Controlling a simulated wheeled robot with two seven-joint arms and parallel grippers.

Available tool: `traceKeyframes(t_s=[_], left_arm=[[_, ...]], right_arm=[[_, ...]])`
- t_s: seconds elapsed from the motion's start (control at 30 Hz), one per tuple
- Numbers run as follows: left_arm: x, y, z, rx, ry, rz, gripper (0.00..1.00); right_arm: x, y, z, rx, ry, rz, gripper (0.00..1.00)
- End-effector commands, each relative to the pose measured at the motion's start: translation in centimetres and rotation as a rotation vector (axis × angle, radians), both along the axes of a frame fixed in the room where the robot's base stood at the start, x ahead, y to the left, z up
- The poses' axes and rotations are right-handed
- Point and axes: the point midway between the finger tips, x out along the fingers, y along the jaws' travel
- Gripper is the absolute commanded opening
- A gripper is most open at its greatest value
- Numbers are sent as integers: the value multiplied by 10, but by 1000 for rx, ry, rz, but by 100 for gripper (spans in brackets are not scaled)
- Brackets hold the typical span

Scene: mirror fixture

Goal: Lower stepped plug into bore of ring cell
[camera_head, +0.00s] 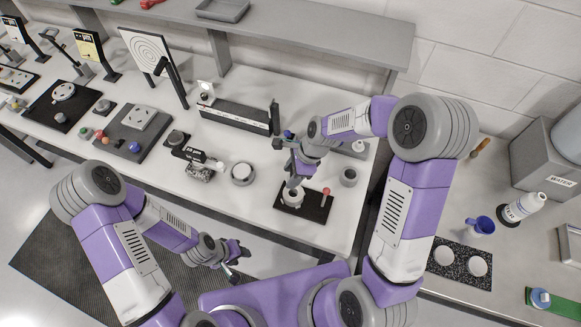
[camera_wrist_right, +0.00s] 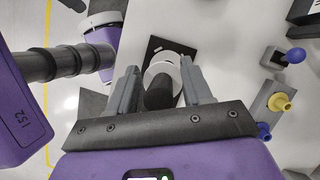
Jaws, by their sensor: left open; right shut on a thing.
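My right gripper (camera_head: 291,183) is above the ring cell (camera_head: 292,198), a pale ring on a black base plate (camera_head: 318,211). In the right wrist view the same gripper (camera_wrist_right: 160,82) has its two grey fingers on either side of a dark round stepped plug (camera_wrist_right: 158,95) and is shut on it. The white ring cell (camera_wrist_right: 172,66) shows just beyond the plug there. The bore is mostly hidden, and I cannot tell whether the plug's end is inside it. My left gripper (camera_head: 234,259) is open and empty, off the bench's front edge, well apart from the cell.
A red-topped post (camera_head: 326,192) stands on the same black plate, close right of the cell. A round white-topped part (camera_head: 242,173) is to the left. Bare bench lies between that part and the plate.

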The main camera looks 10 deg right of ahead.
Motion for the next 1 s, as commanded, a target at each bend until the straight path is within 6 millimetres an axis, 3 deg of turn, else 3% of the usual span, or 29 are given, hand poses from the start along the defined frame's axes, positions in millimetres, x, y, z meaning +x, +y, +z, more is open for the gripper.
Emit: traceKeyframes(t_s=[0.5, 1.0], left_arm=[[1, 0, -41, 0, -1, 0, 43], [1, 0, -43, 0, -1, 0, 43]], right_arm=[[0, 0, -49, 0, 1, -1, 17], [0, 0, -53, 0, 0, -1, 17]])
